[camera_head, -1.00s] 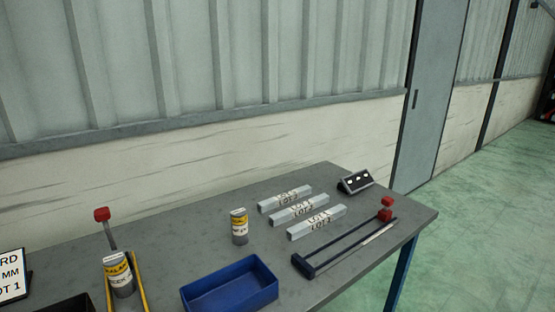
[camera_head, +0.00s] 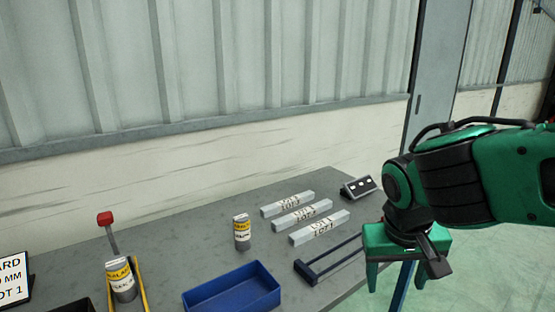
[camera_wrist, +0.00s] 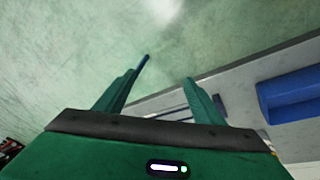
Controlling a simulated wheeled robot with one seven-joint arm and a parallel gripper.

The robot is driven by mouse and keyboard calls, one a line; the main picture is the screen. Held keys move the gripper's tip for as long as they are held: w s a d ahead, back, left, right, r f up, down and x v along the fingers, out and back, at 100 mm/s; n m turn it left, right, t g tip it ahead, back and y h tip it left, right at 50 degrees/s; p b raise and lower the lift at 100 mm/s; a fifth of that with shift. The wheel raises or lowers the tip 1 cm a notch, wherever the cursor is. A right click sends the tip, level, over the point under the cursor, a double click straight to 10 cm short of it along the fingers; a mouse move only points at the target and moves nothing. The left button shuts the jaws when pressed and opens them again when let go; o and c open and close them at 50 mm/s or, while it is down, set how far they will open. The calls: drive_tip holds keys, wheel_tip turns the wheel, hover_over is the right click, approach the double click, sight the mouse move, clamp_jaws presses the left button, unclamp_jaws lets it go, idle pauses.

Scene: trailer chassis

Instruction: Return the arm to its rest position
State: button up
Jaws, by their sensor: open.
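My gripper (camera_head: 408,277) hangs at the right of the head view, fingers down, beside the right end of the table (camera_head: 190,245). My green and black arm reaches in from the right edge. In the wrist view my gripper (camera_wrist: 168,68) has its two green fingers apart with nothing between them. Green floor and a strip of the table (camera_wrist: 240,100) show beyond the fingers. The arm and gripper hide the table's right corner and part of the dark rail fixture (camera_head: 325,262) in the head view.
On the table are three grey LOT bars (camera_head: 303,214), a blue tray (camera_head: 235,290), a yellow-labelled can (camera_head: 242,232), another can (camera_head: 121,280) in a yellow-edged holder, a red-topped lever (camera_head: 105,218) and a black switch box (camera_head: 358,188). A corrugated wall stands behind.

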drive_tip(key=s+d+f+m+g+y, duration=0.1)
drive_tip(key=s+d+m, duration=0.1)
drive_tip(key=s+d, duration=0.4)
drive_tip(key=s+d+f+m+g+y, duration=0.1)
drive_tip(key=s+d+m, duration=0.2)
drive_tip(key=s+d, duration=0.4)
drive_tip(key=d, duration=0.5)
drive_tip(key=shift+f, duration=0.35)
